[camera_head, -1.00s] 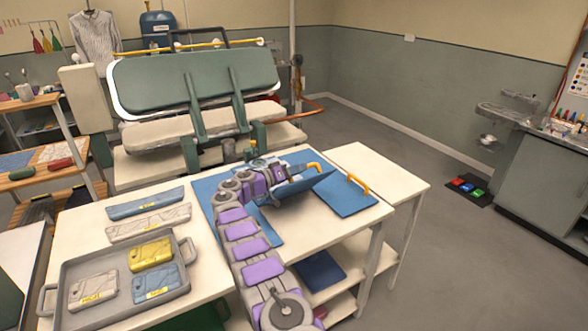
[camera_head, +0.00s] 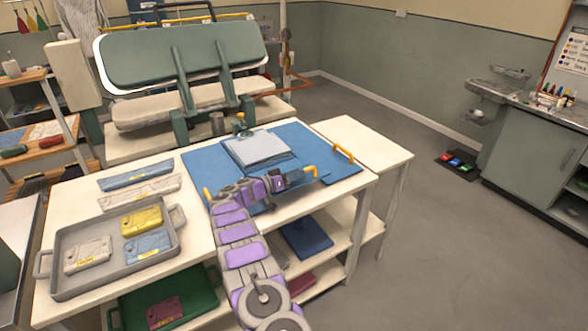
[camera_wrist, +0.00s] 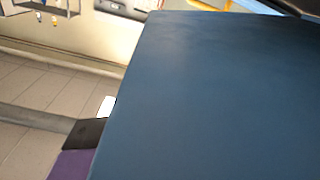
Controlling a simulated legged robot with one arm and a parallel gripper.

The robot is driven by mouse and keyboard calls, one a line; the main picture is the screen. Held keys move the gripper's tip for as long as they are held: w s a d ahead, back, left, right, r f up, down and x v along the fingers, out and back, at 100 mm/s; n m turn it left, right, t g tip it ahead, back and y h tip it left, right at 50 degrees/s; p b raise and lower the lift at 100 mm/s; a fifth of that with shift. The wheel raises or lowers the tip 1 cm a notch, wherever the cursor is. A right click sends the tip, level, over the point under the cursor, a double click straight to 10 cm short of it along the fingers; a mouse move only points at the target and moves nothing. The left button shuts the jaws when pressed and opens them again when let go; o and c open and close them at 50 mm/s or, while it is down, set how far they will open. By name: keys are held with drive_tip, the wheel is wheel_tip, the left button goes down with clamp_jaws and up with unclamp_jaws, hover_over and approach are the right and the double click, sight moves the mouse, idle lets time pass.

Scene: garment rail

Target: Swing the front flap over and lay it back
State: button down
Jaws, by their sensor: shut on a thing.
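A blue folding board (camera_head: 205,165) lies on the white table, with a folded pale grey garment (camera_head: 258,147) on its middle. Its front flap (camera_head: 306,183) is raised off the table along the near side, seen nearly edge-on, with a yellow handle (camera_head: 310,171). My gripper (camera_head: 280,184) is shut on the flap by that handle; the fingertips are hard to make out. In the wrist view the blue flap (camera_wrist: 210,95) fills most of the picture, with a dark finger part (camera_wrist: 84,132) at its left edge.
Yellow handles also show at the board's right (camera_head: 343,153) and left. A grey tray (camera_head: 95,275) with wrapped packets stands at the left front. A green press (camera_head: 185,55) stands behind. The side table (camera_head: 365,145) at right is mostly clear.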

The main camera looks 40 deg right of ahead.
drive_tip(key=shift+s+f, duration=0.2)
drive_tip(key=shift+f, duration=0.15)
drive_tip(key=c, duration=1.1)
unclamp_jaws()
drive_tip(key=shift+o, duration=0.2)
drive_tip(key=w+a+p, duration=0.1)
drive_tip(key=a+p, duration=0.2)
drive_tip(key=a, duration=1.4)
drive_tip(key=shift+a, duration=0.25)
